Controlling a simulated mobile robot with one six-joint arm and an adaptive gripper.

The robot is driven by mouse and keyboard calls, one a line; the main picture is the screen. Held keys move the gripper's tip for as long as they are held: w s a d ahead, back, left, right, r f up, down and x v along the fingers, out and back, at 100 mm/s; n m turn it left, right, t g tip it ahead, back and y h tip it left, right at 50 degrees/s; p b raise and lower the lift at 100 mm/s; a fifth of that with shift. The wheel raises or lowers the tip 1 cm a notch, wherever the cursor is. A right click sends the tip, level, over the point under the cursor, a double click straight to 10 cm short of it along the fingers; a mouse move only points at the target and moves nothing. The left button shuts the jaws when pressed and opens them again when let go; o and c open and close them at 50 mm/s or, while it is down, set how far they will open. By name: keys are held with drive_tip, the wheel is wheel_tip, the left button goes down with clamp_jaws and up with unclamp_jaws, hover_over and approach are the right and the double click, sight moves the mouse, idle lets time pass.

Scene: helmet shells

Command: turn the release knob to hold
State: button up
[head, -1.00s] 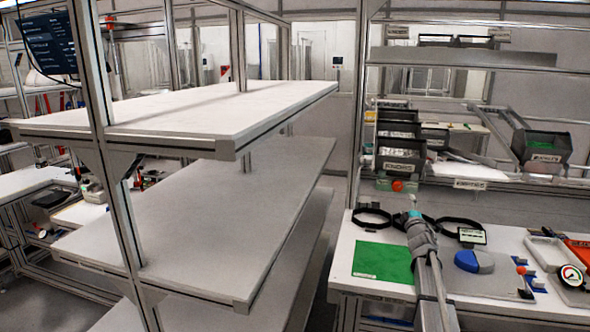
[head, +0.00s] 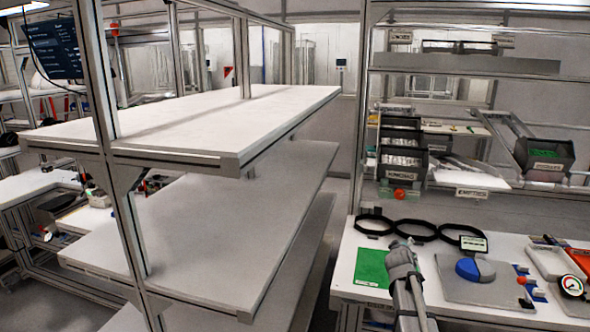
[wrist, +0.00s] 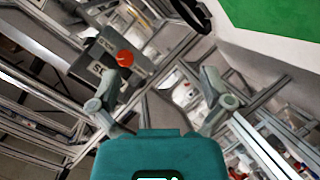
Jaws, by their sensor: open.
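The release knob is a red-orange round knob (head: 399,193) on a small grey-green box (head: 386,188) at the front edge of the shelf above the bench in the head view. In the wrist view the knob (wrist: 125,58) is at the upper left, on a dark plate with pale labels; the lettering is tilted and only partly readable. My gripper (wrist: 162,100) is open and empty, its two grey fingers spread wide. The knob lies beyond the fingers, nearer the left one, with no visible contact. In the head view my gripper (head: 402,245) is over the bench, below the knob; its fingertips are unclear.
Several black rings (head: 416,230) lie along the bench's back. A green mat (head: 371,272) is left of my arm; a grey board with a blue dome (head: 474,269) is right. Dark bins (head: 402,160) stand above the knob. A large empty shelf rack (head: 230,120) fills the left.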

drive_tip(key=s+a+f+m+g+y+p, duration=0.1)
drive_tip(key=s+a+g, duration=0.3)
drive_tip(key=s, duration=0.6)
drive_tip(key=s+a+f+m+g+y+p, duration=0.2)
drive_tip(key=s+a+f+g, duration=0.1)
drive_tip(key=s+a, duration=0.5)
drive_tip(key=s+a+f+m+g+y+p, duration=0.2)
drive_tip(key=s+a+g, duration=0.4)
drive_tip(key=s, duration=0.7)
drive_tip(key=shift+s+a+f+m, duration=0.2)
drive_tip(key=shift+a+m, duration=0.1)
drive_tip(key=shift+a, duration=0.1)
